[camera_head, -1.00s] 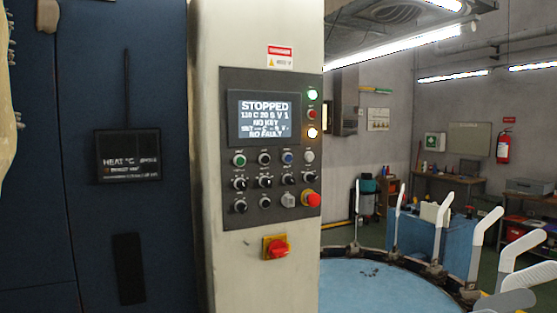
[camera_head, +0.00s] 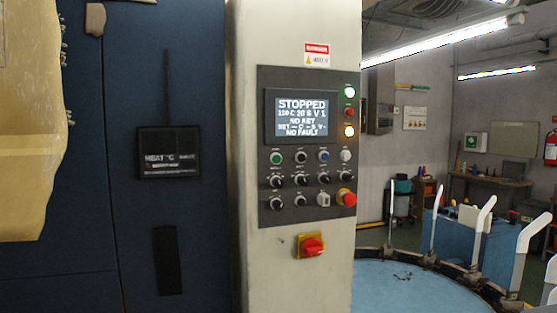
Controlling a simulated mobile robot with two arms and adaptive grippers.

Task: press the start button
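The control panel (camera_head: 308,150) is a dark plate on a pale column, right of the picture's middle. A green button (camera_head: 276,158), likely the start button, sits at the left of the top row of controls. Neither of my grippers is in view.
A red and yellow rotary switch (camera_head: 311,246) is below the panel. A blue round table (camera_head: 400,290) with white upright forms (camera_head: 481,228) stands at the lower right. A dark blue cabinet (camera_head: 80,190) fills the left, with yellowish material (camera_head: 28,130) hanging before it.

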